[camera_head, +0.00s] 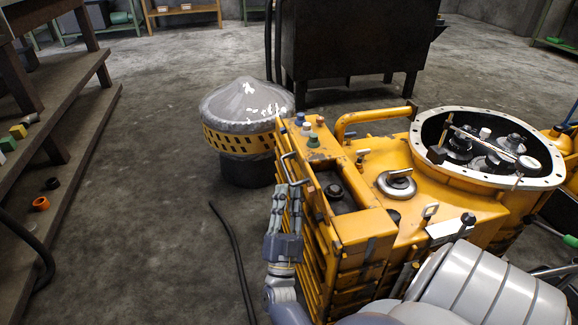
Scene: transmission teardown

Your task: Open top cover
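The yellow transmission housing (455,195) fills the lower right. A thin metal handle (288,162) stands at the box's left edge.
A large round opening with a pale bolted flange (552,182) shows internal parts at right. A covered drum (243,125) stands left of the housing. A dark metal cabinet (350,40) stands behind. A black cable (238,262) lies on the floor, which is otherwise clear towards the left shelves.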

